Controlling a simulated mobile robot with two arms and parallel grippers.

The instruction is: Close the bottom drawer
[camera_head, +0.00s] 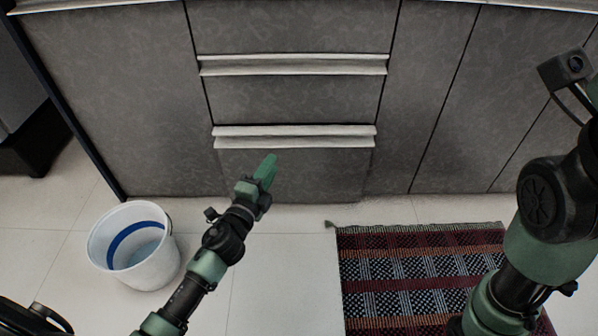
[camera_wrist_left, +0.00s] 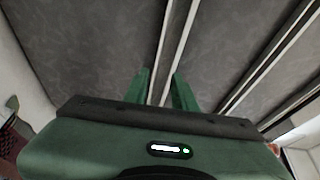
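The bottom drawer (camera_head: 320,175) is the lowest grey front in the cabinet, below a long pale handle strip (camera_head: 330,136). It looks flush or nearly so; I cannot tell of a small gap. My left gripper (camera_head: 265,170) is in front of the drawer's left part, just below the handle strip. In the left wrist view its two green fingers (camera_wrist_left: 163,88) stand apart with nothing between them, pointing at the grey fronts and a pale strip (camera_wrist_left: 178,45). Contact cannot be told. My right arm is at the right; its gripper fingers are out of view.
A white bucket (camera_head: 107,238) with a blue band stands on the floor at the left, beside my left arm. A red and black patterned rug (camera_head: 400,270) lies at the lower right. The middle drawer (camera_head: 295,98) above looks shut.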

